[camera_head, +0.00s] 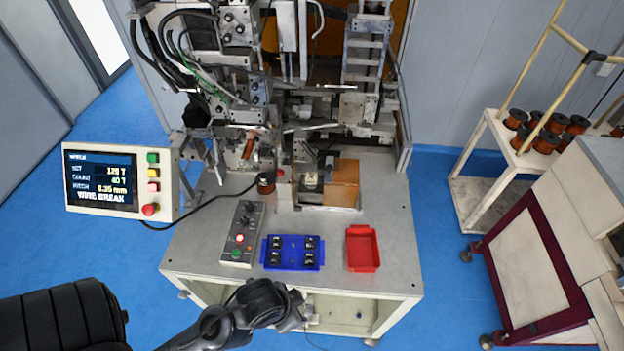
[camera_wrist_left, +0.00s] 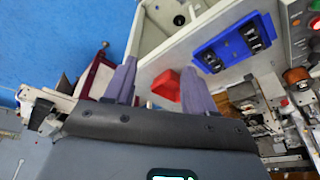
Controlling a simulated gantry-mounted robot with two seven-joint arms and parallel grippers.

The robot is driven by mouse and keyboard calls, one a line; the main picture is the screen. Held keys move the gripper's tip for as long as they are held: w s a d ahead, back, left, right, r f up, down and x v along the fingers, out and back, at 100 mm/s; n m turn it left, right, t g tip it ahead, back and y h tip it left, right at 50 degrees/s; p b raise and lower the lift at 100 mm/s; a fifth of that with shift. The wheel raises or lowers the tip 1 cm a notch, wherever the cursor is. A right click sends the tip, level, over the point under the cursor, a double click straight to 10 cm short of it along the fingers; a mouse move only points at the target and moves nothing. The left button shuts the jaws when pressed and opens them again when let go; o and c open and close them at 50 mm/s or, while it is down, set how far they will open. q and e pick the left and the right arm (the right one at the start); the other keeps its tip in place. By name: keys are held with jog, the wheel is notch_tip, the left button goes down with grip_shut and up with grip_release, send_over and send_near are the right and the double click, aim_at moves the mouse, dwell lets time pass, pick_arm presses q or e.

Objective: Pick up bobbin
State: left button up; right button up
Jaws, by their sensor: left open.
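Several small black pieces, likely the bobbins (camera_head: 276,257), sit in rows in a blue tray (camera_head: 292,264) on the winder's table. The blue tray also shows in the left wrist view (camera_wrist_left: 212,42), with the black bobbins (camera_wrist_left: 242,41) in it. My left gripper (camera_head: 302,312) is at the table's front edge, in front of the blue tray and apart from it. In the left wrist view its two fingers (camera_wrist_left: 158,68) are spread with nothing held between them. My right gripper is not in view.
A red tray (camera_head: 375,248) stands right of the blue one. A button box (camera_head: 241,233) stands left, with a copper-wound spool (camera_head: 266,183) behind it. The winding machine (camera_head: 300,100) fills the back. A cart (camera_head: 494,150) with copper spools is at right. The table's front right is clear.

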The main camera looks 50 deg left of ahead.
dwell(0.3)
pick_arm(q)
jog(key=o, duration=0.4)
